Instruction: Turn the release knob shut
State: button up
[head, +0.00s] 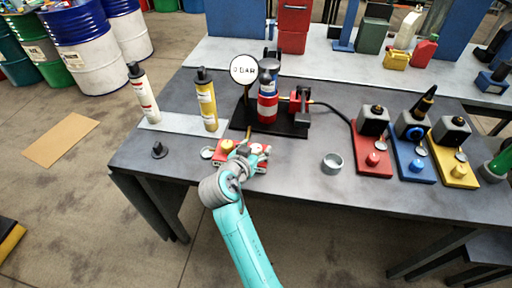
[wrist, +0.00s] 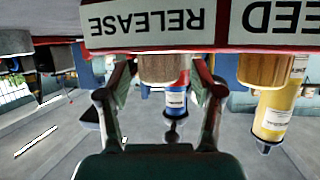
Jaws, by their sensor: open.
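The release knob (wrist: 163,68) is a brownish cylinder beside the RELEASE label (wrist: 146,22), which reads upside down in the wrist view. My gripper (wrist: 165,75) is open, with one finger on each side of this knob. I cannot tell whether either finger touches it. In the head view my gripper (head: 243,152) is at the small red valve block (head: 219,157) at the table's front edge, and hides much of it. A second, brass-coloured knob (wrist: 266,70) stands beside the FEED label (wrist: 284,18), outside my fingers; it also shows in the head view (head: 227,145).
Behind the block stand a round gauge (head: 244,70) reading 0 BAR and a red-and-blue cylinder (head: 268,100). A yellow cartridge (head: 207,105) and a white one (head: 144,95) stand left. A grey cup (head: 332,163) sits right, with bare tabletop around it.

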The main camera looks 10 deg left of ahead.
jog(key=shift+w+d+f, duration=0.1)
jog(key=shift+w+f, duration=0.05)
jog(key=shift+w, duration=0.2)
jog(key=shift+c, duration=0.3)
jog(key=c, duration=1.1)
